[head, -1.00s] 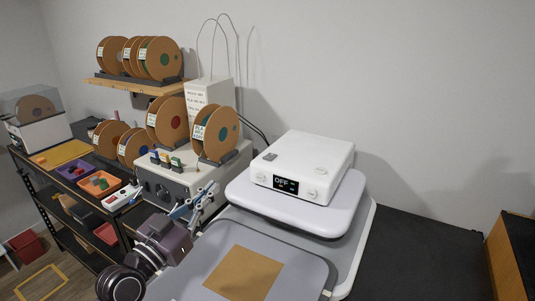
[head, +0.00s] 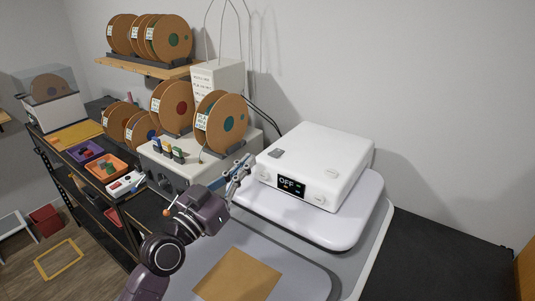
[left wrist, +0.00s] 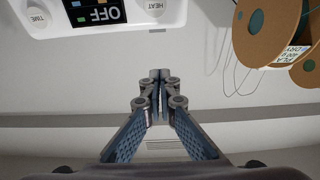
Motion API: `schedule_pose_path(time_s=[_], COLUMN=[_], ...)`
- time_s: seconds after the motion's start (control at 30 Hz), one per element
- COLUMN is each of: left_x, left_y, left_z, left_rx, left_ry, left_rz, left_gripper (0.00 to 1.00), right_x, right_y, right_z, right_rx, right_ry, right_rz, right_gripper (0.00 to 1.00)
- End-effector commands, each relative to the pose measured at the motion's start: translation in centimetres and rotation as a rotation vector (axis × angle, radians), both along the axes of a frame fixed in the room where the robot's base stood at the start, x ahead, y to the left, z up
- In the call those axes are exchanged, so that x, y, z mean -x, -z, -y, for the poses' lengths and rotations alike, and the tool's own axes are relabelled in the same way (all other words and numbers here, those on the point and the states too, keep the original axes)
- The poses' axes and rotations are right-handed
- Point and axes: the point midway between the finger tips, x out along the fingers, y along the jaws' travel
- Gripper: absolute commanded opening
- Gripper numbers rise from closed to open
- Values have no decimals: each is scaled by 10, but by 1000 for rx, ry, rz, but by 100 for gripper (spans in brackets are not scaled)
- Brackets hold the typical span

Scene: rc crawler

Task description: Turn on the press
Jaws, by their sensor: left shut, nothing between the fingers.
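The press is a white box-shaped unit (head: 325,155) on a rounded pale upper plate (head: 300,216). Its dark display (head: 290,184) reads OFF, with a knob on each side. A grey switch-like piece (head: 276,154) sits on its top at the left. In the left wrist view the display (left wrist: 97,13) appears upside down, between knobs marked TIME (left wrist: 38,16) and HEAT (left wrist: 157,5). My left gripper (head: 246,162) is shut and empty, just left of the press's front left corner; it also shows in the left wrist view (left wrist: 159,76). My right gripper is not in view.
A brown sheet (head: 238,276) lies on the grey lower plate (head: 190,280). Left of the press stand a white box with spools (head: 217,122) and a shelf with more spools (head: 150,68). A dark tabletop (head: 430,225) right of the press is clear.

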Motion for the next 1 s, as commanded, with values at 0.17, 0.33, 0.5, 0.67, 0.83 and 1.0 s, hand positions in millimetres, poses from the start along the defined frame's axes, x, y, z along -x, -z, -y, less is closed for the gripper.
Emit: schedule_pose_path(time_s=[0.17, 0.33, 0.5, 0.67, 0.83, 1.0], left_x=[-22, -48, -73, -74, -72, -72], left_y=[-12, -18, -23, 0, 14, 19], left_z=[15, 32, 49, 49, 49, 48], left_rx=[4, 2, 1, -1, 0, 0], left_ry=[1, 0, 1, 0, 1, 0], left_rz=[1, 1, 0, -2, 0, 0], left_gripper=[0, 0, 0, 0, 0, 0], right_x=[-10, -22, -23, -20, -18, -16], right_y=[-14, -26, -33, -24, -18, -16], right_z=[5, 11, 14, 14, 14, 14], right_rx=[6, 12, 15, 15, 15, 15], right_ry=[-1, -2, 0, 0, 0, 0], right_rz=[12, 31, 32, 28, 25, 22], right_gripper=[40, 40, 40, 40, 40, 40])
